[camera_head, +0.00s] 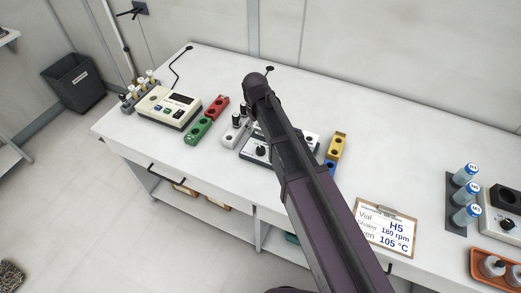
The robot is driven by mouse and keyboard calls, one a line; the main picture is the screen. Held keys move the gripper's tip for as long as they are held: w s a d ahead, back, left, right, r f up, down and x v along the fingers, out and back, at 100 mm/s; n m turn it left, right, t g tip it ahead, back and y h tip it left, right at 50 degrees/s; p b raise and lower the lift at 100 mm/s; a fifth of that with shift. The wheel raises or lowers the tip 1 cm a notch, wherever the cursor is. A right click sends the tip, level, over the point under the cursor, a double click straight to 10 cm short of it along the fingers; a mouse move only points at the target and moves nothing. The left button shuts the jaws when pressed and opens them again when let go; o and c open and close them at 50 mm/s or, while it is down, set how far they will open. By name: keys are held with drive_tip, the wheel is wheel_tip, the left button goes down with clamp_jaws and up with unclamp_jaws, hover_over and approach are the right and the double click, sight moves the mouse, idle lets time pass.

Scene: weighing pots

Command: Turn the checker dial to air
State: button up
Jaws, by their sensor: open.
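A grey-white device with a black dial (260,151) stands mid-bench, largely hidden behind my arm. Another device with a dark dial (507,224) is cut off at the right edge. I cannot tell from this view which one is the checker, and no dial marking is readable. My dark arm crosses the picture from the bottom to the middle of the bench. My gripper does not show; the arm may hide it.
A cream device with a dark display (168,107) stands left, near red (217,107) and green (198,131) blocks. A yellow block (337,146) is right of my arm. A clipboard (386,228), blue-capped bottles (466,193) and an orange tray (487,258) lie farther right.

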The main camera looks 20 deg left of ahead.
sight(260, 149)
drive_tip(key=shift+w+d+f+b, duration=0.1)
drive_tip(key=shift+f+b, duration=2)
drive_tip(key=shift+f, duration=0.1)
drive_tip(key=shift+w+d+f+b, duration=0.1)
drive_tip(key=shift+w+f+b, duration=0.05)
drive_tip(key=shift+f+b, duration=2)
drive_tip(key=shift+w+d+f+b, duration=0.1)
drive_tip(key=shift+f+b, duration=2)
drive_tip(key=shift+f, duration=0.1)
drive_tip(key=c, duration=1.2)
